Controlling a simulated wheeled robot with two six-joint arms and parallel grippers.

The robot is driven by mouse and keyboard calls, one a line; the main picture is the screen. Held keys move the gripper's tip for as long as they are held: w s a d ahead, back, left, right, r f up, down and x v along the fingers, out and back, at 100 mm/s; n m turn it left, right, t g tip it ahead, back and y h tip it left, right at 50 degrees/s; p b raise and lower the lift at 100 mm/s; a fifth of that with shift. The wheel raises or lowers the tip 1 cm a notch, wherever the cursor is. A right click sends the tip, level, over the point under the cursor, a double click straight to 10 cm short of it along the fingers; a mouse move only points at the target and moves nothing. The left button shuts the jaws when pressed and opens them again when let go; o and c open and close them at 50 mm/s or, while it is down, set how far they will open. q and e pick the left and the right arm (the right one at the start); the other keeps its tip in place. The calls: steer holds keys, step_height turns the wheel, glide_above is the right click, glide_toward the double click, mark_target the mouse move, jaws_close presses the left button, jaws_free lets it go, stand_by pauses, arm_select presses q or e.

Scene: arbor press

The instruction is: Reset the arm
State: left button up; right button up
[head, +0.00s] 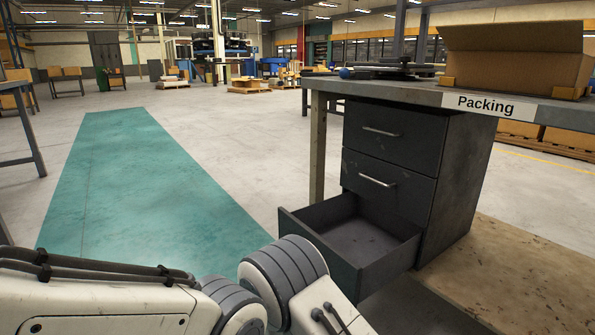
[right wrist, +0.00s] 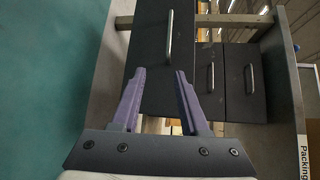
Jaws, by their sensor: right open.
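My right gripper (right wrist: 160,72) shows in the right wrist view, with its two purple fingers apart and nothing held between them. Beyond the fingertips is the dark front of the pulled-out drawer, with its metal handle (right wrist: 169,36). The handle appears just past the fingertips; the exact gap cannot be told. In the head view, a white arm of mine with grey ribbed joints crosses the bottom, in front of the open bottom drawer (head: 352,238). The drawer is empty where visible. Neither gripper shows in the head view, and my left gripper is not seen.
The grey drawer cabinet (head: 455,185) stands under the packing bench (head: 423,95), its two upper drawers shut. An open cardboard box (head: 510,68) is on the bench. A brown mat (head: 525,265) lies at right. The green floor lane (head: 125,180) at left is clear.

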steer(key=s+d+r+n+g+y, duration=0.4)
steer(key=d+n+g, duration=0.45)
steer(key=n, duration=0.45)
steer(key=s+d+r+n+g+h+p, duration=0.1)
steer(key=s+d+r+n+g, duration=0.15)
steer(key=s+d+n, duration=0.35)
steer(key=s+d+r+n+g, duration=0.2)
steer(key=s+d+r+n, duration=0.1)
steer(key=s, duration=0.6)
steer(key=s+a+r+n+g+p, duration=0.1)
steer(key=s+a+r+n+p, duration=0.1)
steer(key=s+a+r+p, duration=0.4)
steer(key=s+a+r+n+g+p, duration=0.1)
steer(key=s+a+r+n+p, duration=0.25)
steer(key=r, duration=0.45)
steer(key=s+a+r+n+g+p, duration=0.1)
steer(key=s+a+r+p, duration=0.25)
steer(key=r+p, duration=0.25)
step_height(320, 180, up, 37)
steer(key=p, duration=3.6)
steer(key=shift+r+y+p, duration=0.15)
steer(key=shift+y+p, duration=0.15)
steer(key=shift+p, duration=0.05)
